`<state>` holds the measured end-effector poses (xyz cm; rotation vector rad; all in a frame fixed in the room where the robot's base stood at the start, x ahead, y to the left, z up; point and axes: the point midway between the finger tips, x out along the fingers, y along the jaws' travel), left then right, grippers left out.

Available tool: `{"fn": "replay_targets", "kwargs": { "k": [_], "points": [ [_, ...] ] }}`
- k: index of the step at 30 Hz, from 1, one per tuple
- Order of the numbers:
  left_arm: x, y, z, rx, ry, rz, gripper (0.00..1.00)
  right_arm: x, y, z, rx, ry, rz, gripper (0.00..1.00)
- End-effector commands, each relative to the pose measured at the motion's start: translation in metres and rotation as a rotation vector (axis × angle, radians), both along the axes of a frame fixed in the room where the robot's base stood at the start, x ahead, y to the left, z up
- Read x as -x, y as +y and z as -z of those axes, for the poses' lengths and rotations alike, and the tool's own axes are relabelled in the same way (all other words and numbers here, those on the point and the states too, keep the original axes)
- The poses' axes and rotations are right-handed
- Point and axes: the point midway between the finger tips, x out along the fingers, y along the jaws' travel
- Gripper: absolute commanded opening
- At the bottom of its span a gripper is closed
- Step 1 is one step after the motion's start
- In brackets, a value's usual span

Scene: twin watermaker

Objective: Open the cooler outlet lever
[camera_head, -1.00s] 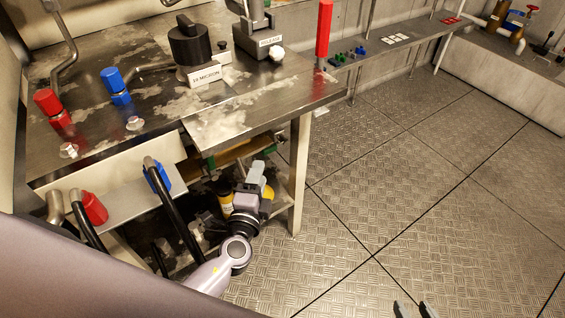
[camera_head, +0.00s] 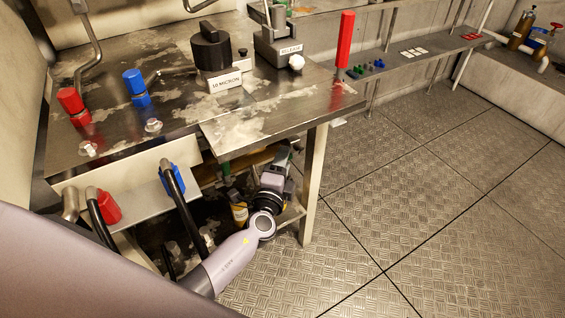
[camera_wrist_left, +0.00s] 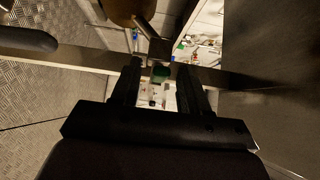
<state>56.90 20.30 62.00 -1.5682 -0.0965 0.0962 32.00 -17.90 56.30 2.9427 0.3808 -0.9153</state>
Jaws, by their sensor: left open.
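My left gripper (camera_head: 284,160) reaches under the steel workbench (camera_head: 250,128), near its right front leg. In the left wrist view its two dark fingers (camera_wrist_left: 159,72) are apart with nothing clamped between them. A grey metal bar with a blocky end (camera_wrist_left: 160,48) shows just beyond the fingertips, and a small green part (camera_wrist_left: 160,73) shows between them. I cannot tell for sure whether this bar is the cooler outlet lever. In the head view the bench and my arm hide most of this area. My right gripper is out of view.
A brass-coloured rounded body (camera_wrist_left: 128,10) is close above the fingers. Black hoses with red (camera_head: 108,207) and blue (camera_head: 173,178) fittings hang left of my arm. A pale bench leg (camera_head: 314,185) stands to the right. The plate floor (camera_head: 420,210) beyond is open.

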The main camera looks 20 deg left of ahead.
Motion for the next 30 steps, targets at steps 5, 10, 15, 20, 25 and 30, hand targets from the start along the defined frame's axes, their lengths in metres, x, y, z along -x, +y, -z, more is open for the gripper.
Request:
{"fn": "replay_targets", "kwargs": {
  "k": [5,10,15,20,25,30],
  "points": [
    [0.0,0.0,0.0,0.0,0.0,0.0,0.09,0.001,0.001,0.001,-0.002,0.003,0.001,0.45],
    [0.0,0.0,0.0,0.0,0.0,0.0,0.0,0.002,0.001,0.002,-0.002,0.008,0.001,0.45],
    [0.0,0.0,-0.002,-0.006,0.01,0.0,0.0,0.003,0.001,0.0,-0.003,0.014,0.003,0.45],
    [0.0,0.0,-0.008,-0.03,0.043,0.0,0.0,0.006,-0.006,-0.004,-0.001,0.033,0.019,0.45],
    [0.0,-0.001,-0.017,-0.079,0.106,0.0,0.0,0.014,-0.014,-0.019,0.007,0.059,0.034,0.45],
    [-0.001,-0.002,-0.025,-0.143,0.19,0.0,0.0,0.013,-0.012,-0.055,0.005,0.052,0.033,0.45]
  ]
}}
